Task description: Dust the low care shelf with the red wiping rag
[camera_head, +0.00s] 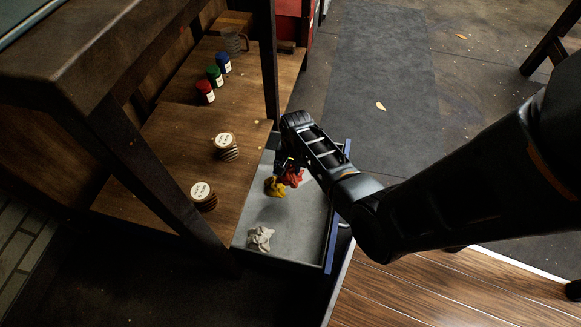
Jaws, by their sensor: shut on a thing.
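The red wiping rag (292,177) is a small crumpled cloth over the grey tray, beside a yellow rag (275,187). My gripper (287,168) reaches in from the right, pointing down, and is shut on the red rag. The fingers are small and partly hidden by the gripper body, and I cannot tell whether the rag still touches the tray floor. The low care shelf (170,140) is a brown wooden board under the table, to the left of the tray.
On the shelf stand red (205,92), green (214,76) and blue (223,63) jars and two round labelled tins (226,146) (203,196). A white rag (260,238) lies in the grey tray (300,235). Dark table legs (150,180) stand before the shelf. Bare board shows between items.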

